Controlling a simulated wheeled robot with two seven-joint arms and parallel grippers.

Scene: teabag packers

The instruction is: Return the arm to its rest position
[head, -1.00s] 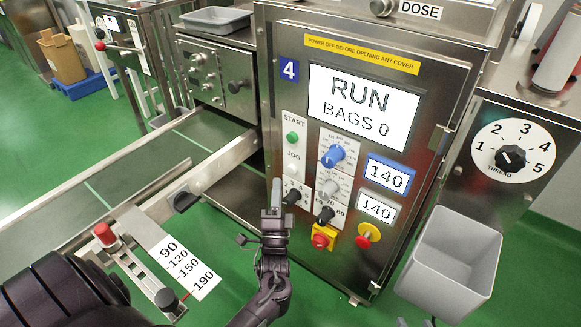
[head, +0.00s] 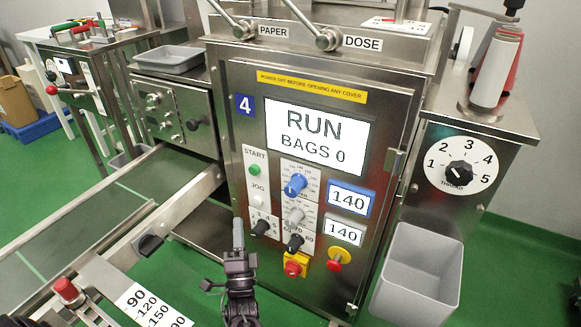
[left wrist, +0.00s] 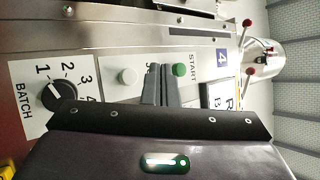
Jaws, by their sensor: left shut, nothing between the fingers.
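My left gripper (head: 238,236) is in the lower middle of the head view, in front of the teabag packer (head: 235,85). Its fingers are shut with nothing between them and point up. In the left wrist view the shut fingers (left wrist: 160,84) show in front of the panel, near the green START button (left wrist: 180,69) and the white JOG button (left wrist: 127,76). The view does not clearly show any contact. The screen (head: 318,137) reads RUN, BAGS 0. My right gripper is not in view.
A conveyor (head: 75,225) with a side rail runs along the left. A grey bin (head: 420,275) hangs below the THREAD dial (head: 461,172) on the right. Red and yellow buttons (head: 339,258) sit low on the panel. Green floor (head: 490,265) is clear at the right.

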